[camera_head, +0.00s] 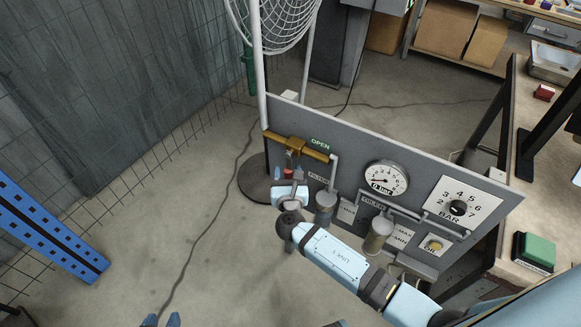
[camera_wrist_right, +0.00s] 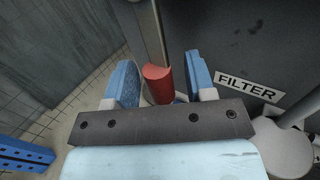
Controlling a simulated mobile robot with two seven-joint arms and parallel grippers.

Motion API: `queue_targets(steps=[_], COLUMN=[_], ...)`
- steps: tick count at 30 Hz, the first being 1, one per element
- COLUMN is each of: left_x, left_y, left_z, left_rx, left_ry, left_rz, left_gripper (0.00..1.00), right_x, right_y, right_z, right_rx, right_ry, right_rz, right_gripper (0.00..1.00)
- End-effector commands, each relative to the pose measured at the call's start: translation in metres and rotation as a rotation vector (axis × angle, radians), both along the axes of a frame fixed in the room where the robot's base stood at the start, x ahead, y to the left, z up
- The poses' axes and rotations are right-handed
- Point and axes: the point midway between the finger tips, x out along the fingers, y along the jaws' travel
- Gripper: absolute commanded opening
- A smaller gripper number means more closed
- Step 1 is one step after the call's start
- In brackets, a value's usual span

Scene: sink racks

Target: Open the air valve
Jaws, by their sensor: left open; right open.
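The air valve sits on the brass pipe (camera_head: 300,146) at the upper left of the grey panel. Its lever hangs down and ends in a red grip (camera_head: 289,172); the green word OPEN stands to the right of the valve. My right gripper (camera_head: 290,186) is at the lever's lower end, partly hiding it. In the right wrist view the red grip (camera_wrist_right: 158,84) lies between the two spread blue fingers of the right gripper (camera_wrist_right: 161,82), with gaps visible on both sides. Two blue tips of my left gripper (camera_head: 161,320) show apart and empty at the bottom edge.
The panel (camera_head: 350,140) also carries a round gauge (camera_head: 386,179), a FILTER bowl (camera_head: 325,205), an oiler bowl (camera_head: 378,236) and a BAR dial (camera_head: 457,208). A wire basket stand (camera_head: 263,60) is behind.

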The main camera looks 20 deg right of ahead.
Motion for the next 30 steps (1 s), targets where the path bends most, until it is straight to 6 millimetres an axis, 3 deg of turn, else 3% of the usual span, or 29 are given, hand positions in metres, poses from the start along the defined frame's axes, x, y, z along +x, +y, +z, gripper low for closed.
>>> queue_targets(steps=[11, 17, 23, 30], left_x=[0.0, 0.0, 0.0, -0.001], left_y=[0.0, 0.0, 0.0, 0.0], left_z=[0.0, 0.0, 0.002, 0.022], left_rx=[0.0, 0.0, -0.001, -0.01], left_ry=[0.0, -0.001, -0.001, 0.011], left_rz=[0.0, 0.0, 0.001, 0.006], left_gripper=[0.43, 0.43, 0.43, 0.43], right_x=[-0.001, -0.001, -0.001, -0.004], right_y=[0.001, 0.001, 0.001, -0.002], right_z=[0.0, 0.0, 0.001, 0.007], right_rx=[0.0, 0.0, -0.002, -0.039], right_ry=[0.0, 0.0, 0.003, 0.05], right_rz=[0.0, 0.0, 0.0, -0.001], right_gripper=[0.48, 0.02, 0.0, 0.0])
